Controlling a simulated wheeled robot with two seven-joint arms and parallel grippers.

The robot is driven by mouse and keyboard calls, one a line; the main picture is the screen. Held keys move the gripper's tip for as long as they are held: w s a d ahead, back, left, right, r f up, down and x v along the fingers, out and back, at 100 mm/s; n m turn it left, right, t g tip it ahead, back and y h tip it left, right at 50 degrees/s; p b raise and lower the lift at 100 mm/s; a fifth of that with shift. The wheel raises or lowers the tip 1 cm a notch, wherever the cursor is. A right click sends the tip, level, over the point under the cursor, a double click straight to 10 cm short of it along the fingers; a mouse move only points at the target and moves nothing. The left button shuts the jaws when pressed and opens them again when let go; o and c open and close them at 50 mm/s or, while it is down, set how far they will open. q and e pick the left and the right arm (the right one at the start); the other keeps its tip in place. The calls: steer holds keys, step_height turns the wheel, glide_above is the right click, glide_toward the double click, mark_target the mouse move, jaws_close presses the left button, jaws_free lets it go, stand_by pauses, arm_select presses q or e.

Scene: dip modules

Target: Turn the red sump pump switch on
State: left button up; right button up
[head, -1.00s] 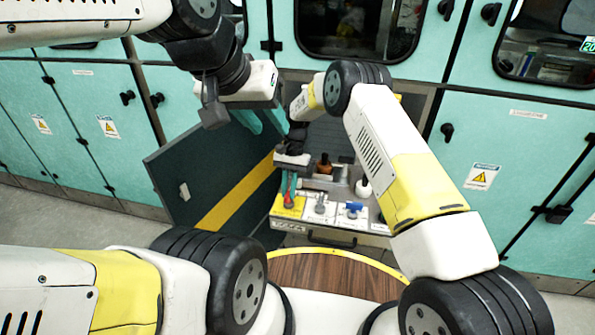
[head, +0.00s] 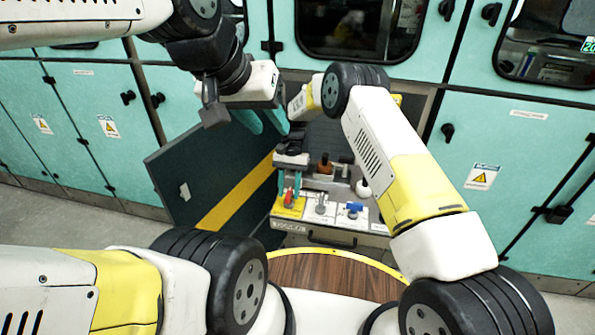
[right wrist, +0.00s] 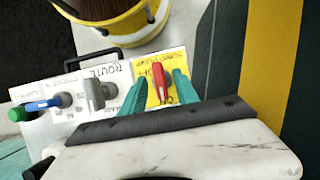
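The red sump pump switch (head: 288,194) stands on the yellow plate (head: 295,208) at the left end of the panel. In the right wrist view the red lever (right wrist: 158,80) runs nearly up and down, slightly tilted, on its yellow label. My right gripper (head: 291,186) reaches down to it. Its two teal fingers (right wrist: 157,88) stand on either side of the lever, with visible gaps, so it is open around the switch. Part of the label's lettering is hidden or too small to read. My left gripper (head: 262,122) is open and empty, above and left of the panel.
Beside the red switch are a grey lever (head: 320,204) and a blue lever (head: 353,208) on white labels. An open dark door (head: 215,180) with a yellow stripe stands left of the panel. A wooden-topped round stool-like surface (head: 335,277) lies in front.

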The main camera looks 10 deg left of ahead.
steer(key=v, duration=0.7)
steer(key=shift+w+r, duration=0.2)
steer(key=shift+r, duration=0.15)
